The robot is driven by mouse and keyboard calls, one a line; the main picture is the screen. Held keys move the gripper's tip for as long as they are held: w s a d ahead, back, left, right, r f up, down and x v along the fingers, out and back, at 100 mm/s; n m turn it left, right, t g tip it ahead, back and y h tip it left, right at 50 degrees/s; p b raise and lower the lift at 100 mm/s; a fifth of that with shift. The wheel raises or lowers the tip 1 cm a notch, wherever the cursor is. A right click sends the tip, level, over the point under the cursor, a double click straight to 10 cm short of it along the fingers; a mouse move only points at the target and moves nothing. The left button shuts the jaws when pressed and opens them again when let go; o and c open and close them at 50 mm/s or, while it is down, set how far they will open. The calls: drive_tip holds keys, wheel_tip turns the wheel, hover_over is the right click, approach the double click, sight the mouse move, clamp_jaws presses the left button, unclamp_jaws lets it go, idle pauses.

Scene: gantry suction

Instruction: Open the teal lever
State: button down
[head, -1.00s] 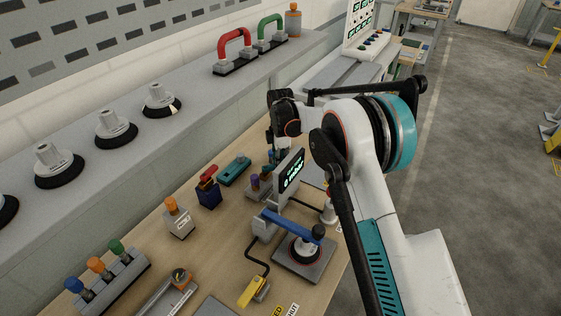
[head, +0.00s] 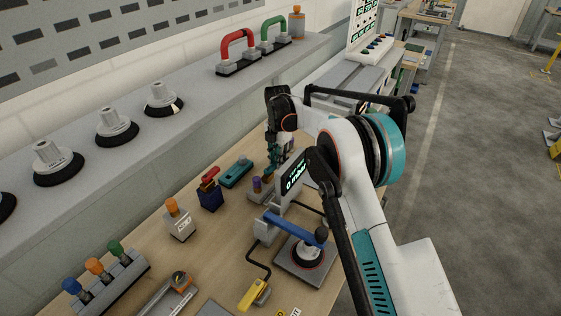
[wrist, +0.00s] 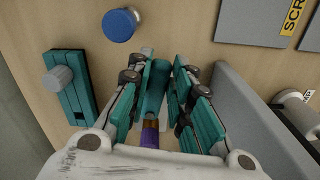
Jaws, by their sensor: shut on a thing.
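The teal lever (wrist: 157,82) shows in the wrist view as a teal bar between the teal fingers of my gripper (wrist: 160,75). The fingers are closed in on it from both sides, and its lower part is hidden. A purple piece (wrist: 150,136) with a brown end lies just below it, near my palm. In the head view my gripper (head: 270,168) is low over the bench, behind the display. The lever cannot be told apart from the teal fingers there.
A grey display panel (head: 293,172) stands close beside my gripper. A teal slider block (wrist: 70,92) and a blue round knob (wrist: 120,25) lie nearby. A blue-handled clamp (head: 291,226) and a red-topped blue block (head: 210,192) stand nearer on the bench.

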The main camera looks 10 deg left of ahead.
drive_tip(key=shift+w+a+n, duration=0.25)
drive_tip(key=shift+a+n, duration=0.2)
drive_tip(key=shift+n, duration=0.65)
drive_tip(key=c, duration=1.4)
unclamp_jaws()
drive_tip(key=shift+a, duration=0.1)
drive_tip(key=shift+c, duration=0.2)
